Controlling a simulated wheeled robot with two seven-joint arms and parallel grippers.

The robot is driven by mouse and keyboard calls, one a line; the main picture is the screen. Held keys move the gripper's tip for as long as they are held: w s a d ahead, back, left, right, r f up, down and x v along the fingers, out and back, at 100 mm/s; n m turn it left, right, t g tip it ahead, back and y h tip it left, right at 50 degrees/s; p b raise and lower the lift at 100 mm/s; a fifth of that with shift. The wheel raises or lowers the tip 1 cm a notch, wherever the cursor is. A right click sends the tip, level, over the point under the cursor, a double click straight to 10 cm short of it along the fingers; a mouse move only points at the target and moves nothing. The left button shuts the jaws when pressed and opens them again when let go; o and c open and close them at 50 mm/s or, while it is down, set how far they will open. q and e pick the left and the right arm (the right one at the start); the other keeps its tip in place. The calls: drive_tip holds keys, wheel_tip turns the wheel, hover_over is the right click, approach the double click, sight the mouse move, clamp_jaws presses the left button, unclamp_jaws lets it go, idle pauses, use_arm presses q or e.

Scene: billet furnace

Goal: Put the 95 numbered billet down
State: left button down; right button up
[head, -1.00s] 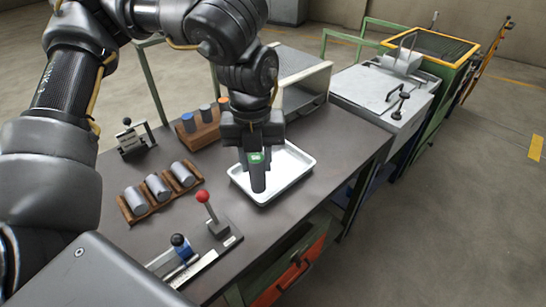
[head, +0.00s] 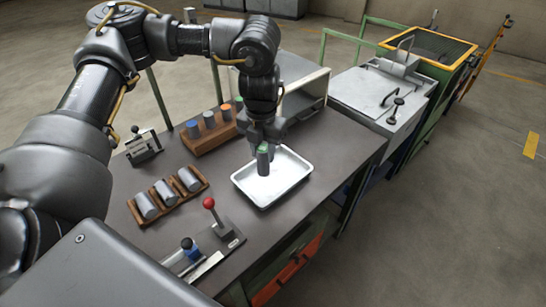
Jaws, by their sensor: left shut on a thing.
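My left gripper (head: 263,146) points down over the white tray (head: 290,196). It is shut on a dark grey billet with a green top (head: 263,163), which hangs upright over the tray's back left part. I cannot tell whether the billet's lower end touches the tray, and I cannot read a number on it. The tray is otherwise empty where I can see it. My right gripper is not in view.
Left of the tray, a wooden rack (head: 151,222) holds several grey cylinders lying tilted. Behind it, a wooden block (head: 203,143) holds cylinders with coloured tops. A red-knobbed lever (head: 222,226) stands in front of the tray. A grey open-fronted box (head: 309,92) stands behind.

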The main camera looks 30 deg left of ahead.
use_arm(q)
drive_tip(key=w+f, duration=0.2)
drive_tip(key=f, duration=0.1)
drive_tip(key=w+f+p, duration=0.1)
drive_tip(key=w+f, duration=0.1)
drive_tip(key=f, duration=0.1)
drive_tip(key=w+a+f+p, duration=0.1)
drive_tip(key=w+f, duration=0.2)
drive_tip(key=shift+f, duration=0.45)
drive_tip(key=shift+d+f, duration=0.1)
drive_tip(key=shift+f, duration=0.05)
drive_tip(key=c, duration=1.1)
unclamp_jaws()
drive_tip(key=shift+o, duration=0.3)
